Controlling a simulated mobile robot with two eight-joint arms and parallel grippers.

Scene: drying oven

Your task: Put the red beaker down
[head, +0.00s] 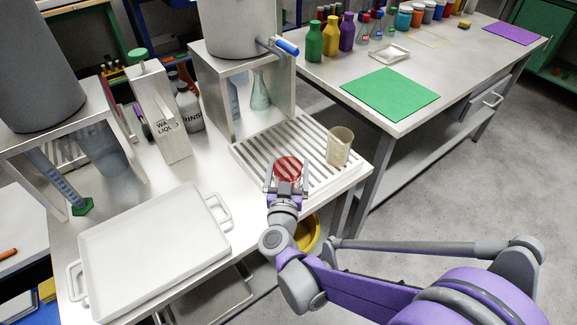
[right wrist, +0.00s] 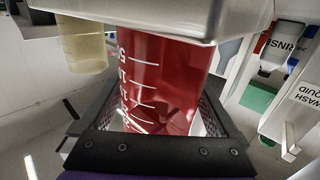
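The red beaker (head: 288,168) is at the front of the slatted drying rack (head: 240,152), with the slats showing through it from above. In the right wrist view the red beaker (right wrist: 160,80) fills the middle, with white marks on its side. My right gripper (head: 286,184) is around it; in the right wrist view the dark fingers of the gripper (right wrist: 160,122) lie against both its sides. I cannot tell whether its base touches the slats. My left gripper is not in view.
A pale yellow beaker (head: 339,146) stands on the rack to the right; it also shows in the right wrist view (right wrist: 82,45). A white tray (head: 150,250) lies left of the rack. Wash and rinse bottles (head: 160,115) stand behind. A yellow bowl (head: 307,232) sits below the table edge.

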